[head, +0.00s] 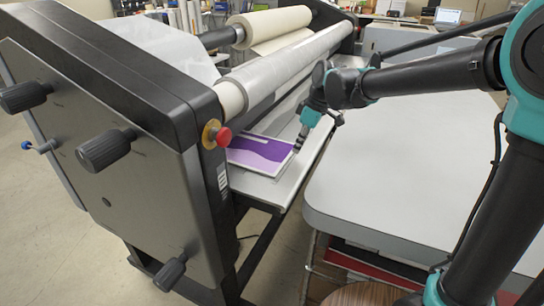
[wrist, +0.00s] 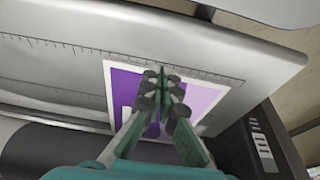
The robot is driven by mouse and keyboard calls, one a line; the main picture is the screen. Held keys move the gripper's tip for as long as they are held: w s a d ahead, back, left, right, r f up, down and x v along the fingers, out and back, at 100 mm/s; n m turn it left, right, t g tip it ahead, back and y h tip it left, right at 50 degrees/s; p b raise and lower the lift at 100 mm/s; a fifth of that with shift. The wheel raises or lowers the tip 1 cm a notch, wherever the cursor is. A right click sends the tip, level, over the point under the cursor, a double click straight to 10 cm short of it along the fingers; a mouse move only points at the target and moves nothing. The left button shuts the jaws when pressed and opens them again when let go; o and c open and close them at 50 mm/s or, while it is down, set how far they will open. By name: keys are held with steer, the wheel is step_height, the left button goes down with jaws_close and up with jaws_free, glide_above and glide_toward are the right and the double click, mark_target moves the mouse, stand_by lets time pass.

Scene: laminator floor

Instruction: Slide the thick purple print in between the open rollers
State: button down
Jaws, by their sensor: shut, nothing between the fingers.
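The purple print (head: 262,152), a flat panel with a white border and lighter and darker purple areas, lies on the laminator's feed table (head: 262,188) in front of the rollers. The wrist view shows the print (wrist: 205,98) below my gripper (wrist: 163,75). My gripper (head: 299,146) is shut and empty, its tips over or at the print's edge; I cannot tell whether they touch it. The light roller (head: 285,68) runs above the table behind the print. The gap between the rollers is hidden in the head view.
The laminator's dark end housing (head: 95,120) with black knobs and a red stop button (head: 223,136) stands at the left. A grey worktable (head: 425,165) stands at the right, close to the feed table. The feed table carries a printed ruler scale (wrist: 60,85).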

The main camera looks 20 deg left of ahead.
steer(key=shift+v, duration=1.9)
